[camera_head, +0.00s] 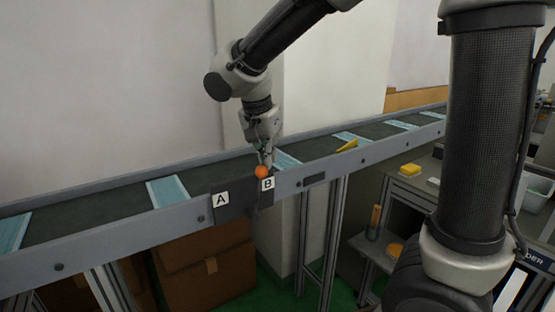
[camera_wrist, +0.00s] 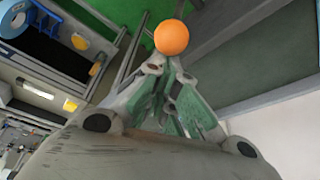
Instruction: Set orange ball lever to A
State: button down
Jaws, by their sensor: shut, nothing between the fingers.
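The orange ball (camera_head: 261,172) of the lever is at the front rail of the conveyor, on the B side. The white B label (camera_head: 267,184) is just below and right of it, and the white A label (camera_head: 221,199) is to the left on the same dark plate (camera_head: 240,200). My gripper (camera_head: 266,158) is shut and empty, right above and behind the ball. In the wrist view the ball (camera_wrist: 171,37) is just beyond my green-padded fingertips (camera_wrist: 172,66). I cannot tell whether they touch it. The lever's stem is hidden.
The conveyor (camera_head: 100,210) runs across the view with blue masks (camera_head: 168,191) on its belt. A yellow item (camera_head: 348,145) lies on the belt to the right. Cardboard boxes (camera_head: 205,270) stand below. A side table (camera_head: 420,180) holds a yellow block (camera_head: 410,169).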

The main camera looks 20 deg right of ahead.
jog(key=s+a+t+h, duration=0.2)
jog(key=a+h, duration=0.4)
jog(key=a, duration=0.5)
jog(key=shift+s+h, duration=0.3)
jog(key=shift+s, duration=0.45)
jog(key=shift+f+n, duration=0.2)
jog(key=shift+n, duration=0.1)
jog(key=s+a+r, duration=0.1)
jog(key=a+r, duration=0.4)
jog(key=r, duration=0.3)
jog(key=shift+s, duration=0.15)
